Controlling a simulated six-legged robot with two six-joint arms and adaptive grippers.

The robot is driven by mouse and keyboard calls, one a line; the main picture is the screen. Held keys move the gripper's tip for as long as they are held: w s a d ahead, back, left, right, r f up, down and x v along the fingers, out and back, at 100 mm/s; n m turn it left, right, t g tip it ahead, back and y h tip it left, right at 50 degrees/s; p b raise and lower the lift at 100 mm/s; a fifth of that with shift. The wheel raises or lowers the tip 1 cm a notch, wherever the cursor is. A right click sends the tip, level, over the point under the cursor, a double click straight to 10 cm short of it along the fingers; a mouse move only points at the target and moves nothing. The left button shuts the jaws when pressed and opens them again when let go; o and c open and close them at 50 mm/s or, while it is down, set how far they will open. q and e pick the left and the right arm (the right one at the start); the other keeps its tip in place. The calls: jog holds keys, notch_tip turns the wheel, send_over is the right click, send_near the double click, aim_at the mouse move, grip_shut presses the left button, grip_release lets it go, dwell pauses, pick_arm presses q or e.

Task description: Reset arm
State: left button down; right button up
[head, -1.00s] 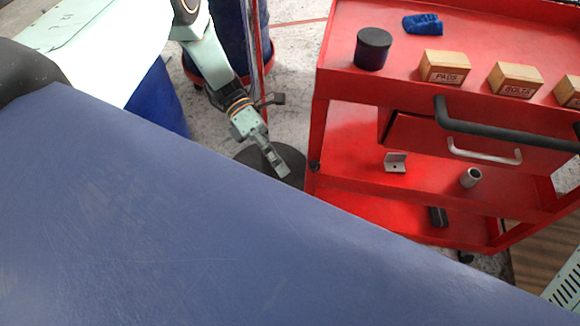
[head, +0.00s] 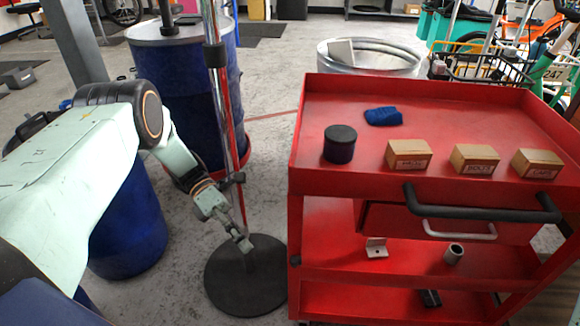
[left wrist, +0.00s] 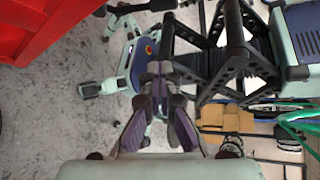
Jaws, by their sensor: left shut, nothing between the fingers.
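My left gripper (head: 244,244) is shut and empty in the head view. It hangs at the end of my pale green left arm, which comes in from the left. It shows in front of the round black base of a chrome stand, to the left of the red cart (head: 335,187). In the left wrist view the closed dark fingers (left wrist: 160,72) point up the picture with nothing between them. My right gripper is in neither view.
The chrome stand (head: 216,90) rises close beside my left forearm. Blue drums (head: 180,75) stand behind and below the arm. The cart carries a black canister (head: 339,145), a blue cloth (head: 383,116) and small labelled boxes (head: 408,155).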

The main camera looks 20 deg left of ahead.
pick_arm(q)
jog(key=s+a+f+m+t+y, duration=0.1)
jog(key=s+f+m+y, duration=0.25)
jog(key=f, duration=0.25)
jog(key=s+a+f+m+t+y+p, duration=0.1)
jog(key=s+f+m+y, duration=0.15)
jog(key=f+m, duration=0.25)
jog(key=s+a+f+m+t+y, duration=0.1)
jog(key=s+f+m+y, duration=0.1)
jog(key=f+m+y, duration=0.3)
jog(key=s+d+r+m+t+p, duration=0.1)
jog(key=s+d+r+m+p, duration=0.1)
jog(key=s+r+m, duration=0.4)
jog(key=s+d+r+m+t+y+p, duration=0.1)
jog(key=s+d+r+m+p, duration=0.1)
jog(key=s+d+r+m, duration=0.3)
jog(key=s+r+m, duration=0.1)
jog(key=s, duration=0.3)
jog(key=shift+d+r+t+p, duration=0.2)
jog(key=shift+r+t+p, duration=0.1)
jog(key=shift+t, duration=0.1)
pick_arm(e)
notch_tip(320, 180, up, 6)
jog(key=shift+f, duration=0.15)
pick_arm(q)
jog(key=shift+f+m, duration=0.1)
jog(key=shift+m, duration=0.15)
jog(key=shift+s, duration=0.1)
